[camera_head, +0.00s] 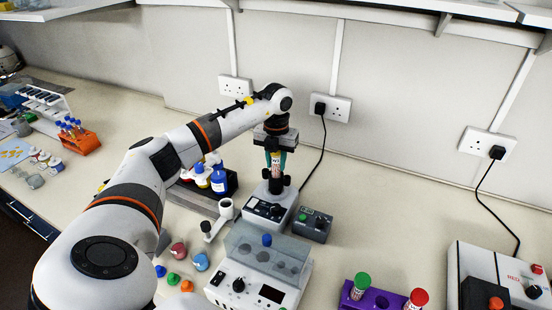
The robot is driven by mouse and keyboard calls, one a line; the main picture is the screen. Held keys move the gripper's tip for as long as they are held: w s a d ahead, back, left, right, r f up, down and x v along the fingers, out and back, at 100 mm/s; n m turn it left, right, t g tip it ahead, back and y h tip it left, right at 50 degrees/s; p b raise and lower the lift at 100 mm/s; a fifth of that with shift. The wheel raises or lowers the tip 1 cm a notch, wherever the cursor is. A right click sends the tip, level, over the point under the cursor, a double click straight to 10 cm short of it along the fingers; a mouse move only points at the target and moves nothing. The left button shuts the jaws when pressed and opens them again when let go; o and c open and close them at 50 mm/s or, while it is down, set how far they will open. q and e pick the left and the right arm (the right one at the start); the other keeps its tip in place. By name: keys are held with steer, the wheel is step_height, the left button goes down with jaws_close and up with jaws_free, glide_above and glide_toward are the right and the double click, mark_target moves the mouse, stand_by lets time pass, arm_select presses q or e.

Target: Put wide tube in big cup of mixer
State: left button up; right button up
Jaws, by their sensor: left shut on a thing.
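My left gripper (275,157) comes down from above with its teal fingers shut on the wide tube (276,169). The tube is upright, with a pale label, and its top is hidden between the fingers. The mixer (268,208) is a white box with a dark front panel, below the gripper. Its black cup (276,184) is directly under the tube. The tube's lower end meets the cup in the picture; I cannot tell whether it is inside or just above. My right gripper is not in view.
A small grey box (312,225) stands right of the mixer. A white device with a clear lid (262,258) is in front. A purple rack (372,299) holds capped tubes at the lower right. A bottle tray (230,186) is left of the mixer. A black cable runs behind.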

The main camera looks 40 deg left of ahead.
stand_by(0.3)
arm_select(q)
steer(key=shift+f, duration=0.4)
steer(key=shift+f+b, duration=0.4)
steer(key=shift+b, duration=0.05)
steer(key=o, duration=1)
step_height(320, 180, up, 12)
steer(key=b, duration=0.2)
steer(key=shift+b, duration=0.3)
